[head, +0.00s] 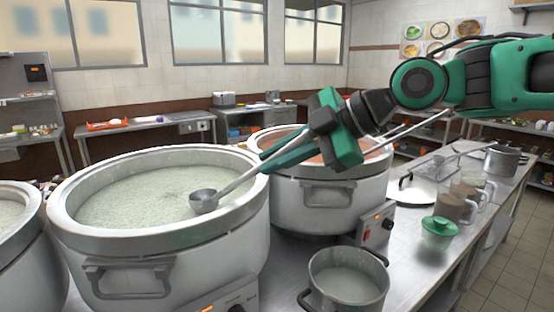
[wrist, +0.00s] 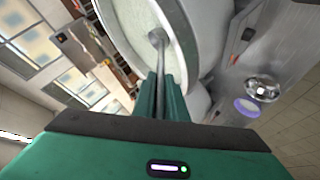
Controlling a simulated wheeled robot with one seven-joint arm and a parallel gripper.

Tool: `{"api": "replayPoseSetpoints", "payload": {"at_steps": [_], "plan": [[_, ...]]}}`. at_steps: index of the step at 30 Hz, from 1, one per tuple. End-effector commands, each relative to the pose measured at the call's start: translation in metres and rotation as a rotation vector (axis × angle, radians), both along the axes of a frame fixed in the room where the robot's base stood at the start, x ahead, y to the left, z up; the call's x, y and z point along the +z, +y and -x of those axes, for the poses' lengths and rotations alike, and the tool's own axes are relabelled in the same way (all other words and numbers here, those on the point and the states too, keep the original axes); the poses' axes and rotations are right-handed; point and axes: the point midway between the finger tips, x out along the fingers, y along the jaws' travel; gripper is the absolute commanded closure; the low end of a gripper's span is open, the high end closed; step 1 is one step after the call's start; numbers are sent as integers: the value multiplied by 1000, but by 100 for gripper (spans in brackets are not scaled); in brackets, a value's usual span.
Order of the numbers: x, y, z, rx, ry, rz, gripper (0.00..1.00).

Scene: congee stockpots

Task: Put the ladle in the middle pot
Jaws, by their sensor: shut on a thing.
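My gripper (head: 268,160) is shut on the handle of a metal ladle (head: 204,200). The ladle slants down to the left, its bowl over the middle pot (head: 160,250), inside the rim; I cannot tell whether it touches the pale, green-flecked congee. In the wrist view the closed fingers (wrist: 163,82) point along the ladle handle, and the ladle bowl (wrist: 157,38) shows against the pot's white contents. The left pot (head: 22,250) is cut off by the picture edge. The right pot (head: 320,200) holds something reddish and is partly hidden behind my gripper.
A small saucepan (head: 347,280) stands in front on the steel counter (head: 408,262). A green-lidded bowl (head: 438,232), clear jugs (head: 457,207), a flat lid (head: 412,192) and a small metal pot (head: 501,161) stand to the right. Back counters line the wall.

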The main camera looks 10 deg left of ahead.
Motion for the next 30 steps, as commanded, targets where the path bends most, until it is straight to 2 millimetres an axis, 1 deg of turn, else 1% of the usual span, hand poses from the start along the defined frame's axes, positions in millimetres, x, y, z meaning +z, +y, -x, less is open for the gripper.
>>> {"api": "replayPoseSetpoints", "payload": {"at_steps": [18,19,20,21,22,30], "plan": [[-5,0,0,-1,0,-1,100],[-6,0,0,-1,0,-1,86],[-5,0,0,-1,0,-1,78],[-5,0,0,-1,0,-1,69],[-5,0,0,-1,0,-1,66],[-6,0,0,0,0,0,66]]}}
